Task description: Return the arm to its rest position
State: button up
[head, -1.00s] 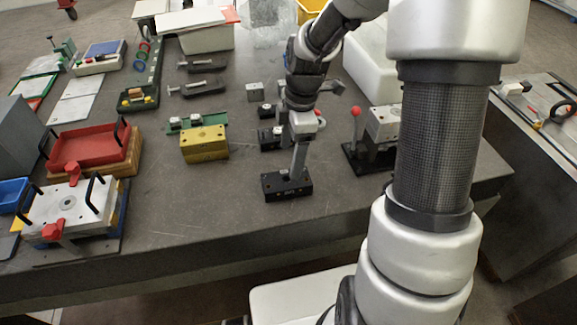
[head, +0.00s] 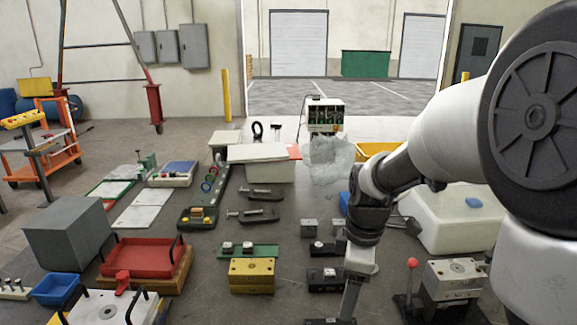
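My gripper (head: 350,300) hangs down at the lower middle right of the head view, below my dark wrist. Its light grey end reaches down to a black block (head: 328,321) at the bottom edge of the picture. The block is mostly cut off. I cannot tell whether the gripper touches the block or stands just behind or above it. The fingers show as one narrow bar, so their opening cannot be seen. My arm is bent, coming in from the right edge.
A yellow block (head: 251,278), black blocks and dark clamps lie left of my gripper. A red-knobbed fixture (head: 447,283) and a white bin (head: 450,222) stand to its right. A red tray (head: 142,258) and grey box (head: 68,232) are far left. Bare table shows between rows.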

jog(key=s+r+m+t, duration=0.4)
jog(key=s+r+m, duration=0.8)
jog(key=s+m, duration=0.2)
jog(key=shift+s+r+m+t, duration=0.3)
jog(key=shift+s+r+t, duration=0.1)
jog(key=shift+s, duration=0.35)
